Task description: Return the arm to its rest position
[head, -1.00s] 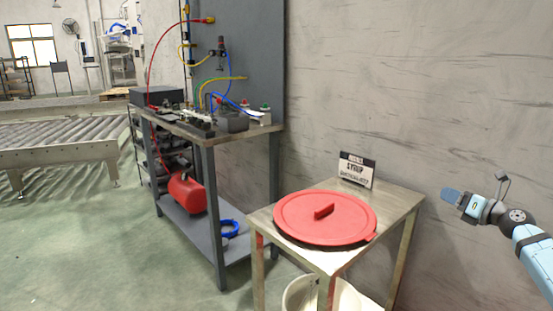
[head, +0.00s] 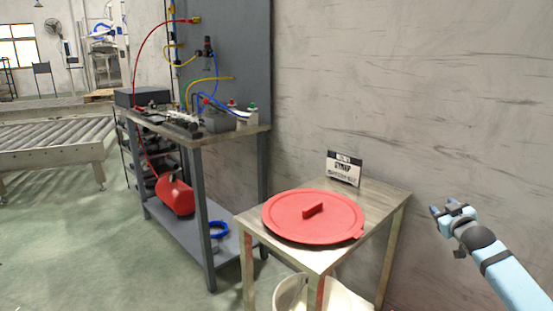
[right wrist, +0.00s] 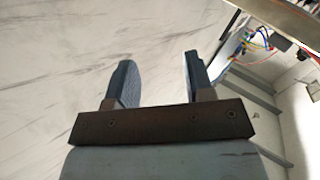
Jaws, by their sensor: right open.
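My right gripper (head: 440,209) is at the right of the head view, to the right of the small metal table (head: 391,198) and in front of the grey wall. It also shows in the right wrist view (right wrist: 160,75), where its two blue fingers stand apart with nothing between them. My left gripper is not in either view.
A round red lid (head: 335,213) lies on the small table, with a small sign (head: 343,168) behind it. A workbench (head: 200,140) with hoses stands to the left, a red tank (head: 175,195) on its lower shelf. A roller conveyor (head: 50,142) is farther left.

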